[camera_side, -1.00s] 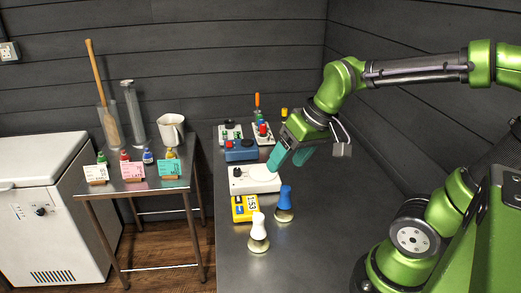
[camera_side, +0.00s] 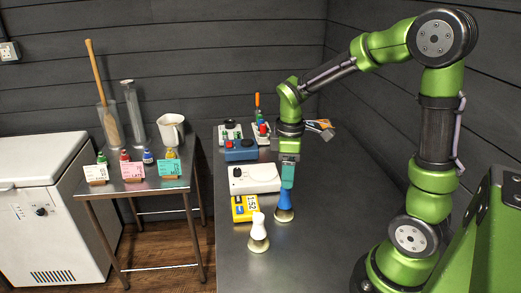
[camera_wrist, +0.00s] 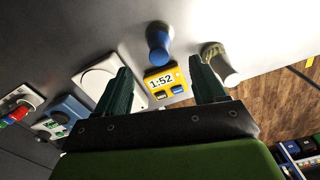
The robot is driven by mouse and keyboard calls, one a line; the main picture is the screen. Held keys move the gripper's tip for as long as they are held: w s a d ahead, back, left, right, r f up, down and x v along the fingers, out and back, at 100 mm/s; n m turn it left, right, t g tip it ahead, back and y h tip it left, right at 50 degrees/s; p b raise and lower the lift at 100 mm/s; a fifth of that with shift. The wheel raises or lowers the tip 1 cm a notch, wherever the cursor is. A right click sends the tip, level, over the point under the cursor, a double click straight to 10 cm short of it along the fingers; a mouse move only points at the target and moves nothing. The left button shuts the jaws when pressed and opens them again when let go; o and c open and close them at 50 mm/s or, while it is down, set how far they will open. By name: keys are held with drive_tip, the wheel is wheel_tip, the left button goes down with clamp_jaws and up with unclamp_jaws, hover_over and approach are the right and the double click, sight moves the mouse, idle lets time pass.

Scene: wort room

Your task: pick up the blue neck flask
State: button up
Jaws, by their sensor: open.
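The blue neck flask (camera_side: 284,207) stands upright on the grey table in the side view, with a blue neck and a pale base. In the wrist view the blue neck flask (camera_wrist: 158,42) is at the top middle, just beyond the fingertips. My gripper (camera_side: 288,186) points down with teal fingers directly above its neck; the side view does not show clearly whether they touch. In the wrist view my gripper (camera_wrist: 160,64) is open, its fingers apart with nothing held between them.
A white-necked flask (camera_side: 258,233) stands close by, in front and left. A yellow timer (camera_side: 244,208) lies left of the blue flask. A white plate device (camera_side: 255,179) is behind it. A blue device (camera_side: 241,150) is farther back. The table's right side is clear.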

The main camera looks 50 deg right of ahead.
sight(286, 195)
wheel_tip(286, 195, down, 9)
drive_tip(key=shift+d, duration=0.1)
idle(0.4)
drive_tip(key=shift+c, duration=0.5)
drive_tip(key=c, duration=1.2)
